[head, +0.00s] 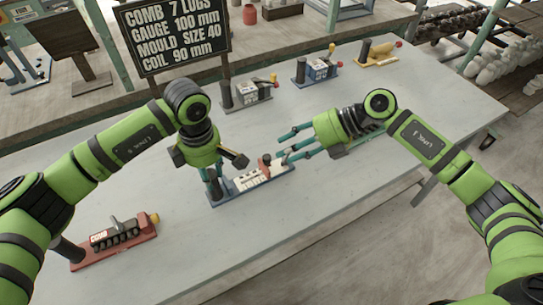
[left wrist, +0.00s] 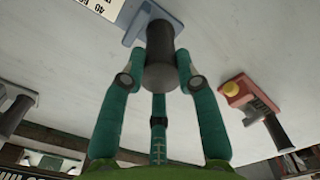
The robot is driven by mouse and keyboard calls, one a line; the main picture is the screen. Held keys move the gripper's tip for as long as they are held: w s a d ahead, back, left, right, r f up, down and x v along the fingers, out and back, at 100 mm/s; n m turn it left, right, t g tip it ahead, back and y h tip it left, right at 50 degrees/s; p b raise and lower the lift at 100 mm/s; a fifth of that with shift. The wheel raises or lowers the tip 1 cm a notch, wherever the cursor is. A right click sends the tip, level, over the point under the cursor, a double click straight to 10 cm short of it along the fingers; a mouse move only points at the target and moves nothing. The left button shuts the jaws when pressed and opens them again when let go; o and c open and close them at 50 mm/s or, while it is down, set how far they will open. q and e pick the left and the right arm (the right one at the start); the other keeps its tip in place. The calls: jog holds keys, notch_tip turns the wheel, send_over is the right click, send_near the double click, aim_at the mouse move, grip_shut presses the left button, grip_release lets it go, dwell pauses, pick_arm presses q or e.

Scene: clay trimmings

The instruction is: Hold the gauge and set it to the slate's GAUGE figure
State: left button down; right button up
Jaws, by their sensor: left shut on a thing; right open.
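The slate (head: 173,36) at the back left reads COMB 7 LUGS, GAUGE 100 mm, MOULD SIZE 40, COIL 90 mm. The gauge (head: 252,183) lies on the table with a blue base, a pale marked scale and a dark post at its left end. My left gripper (head: 214,190) is shut on that post, and the left wrist view shows its fingers around the dark post (left wrist: 160,55). My right gripper (head: 284,147) is open beside the gauge's right end, near a small dark-and-red part (head: 266,160). The scale setting is too small to read.
A red-based comb device (head: 115,243) lies at the front left. A grey device (head: 247,93), a blue one (head: 316,70) and a yellow one (head: 377,54) stand along the far side. The table (head: 330,200) is clear to the right of the gauge.

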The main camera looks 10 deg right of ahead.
jog(key=m, duration=0.3)
jog(key=m+t+y, duration=0.2)
jog(key=m+t, duration=0.2)
jog(key=m, duration=1.2)
send_near(267, 164)
jog(key=shift+h, duration=0.4)
jog(key=x, duration=0.3)
jog(key=r+x, duration=0.1)
jog(key=x, duration=0.1)
jog(key=w+x, duration=0.1)
jog(key=x, duration=0.2)
jog(key=shift+w+a+r, duration=0.15)
jog(key=shift+a, duration=0.25)
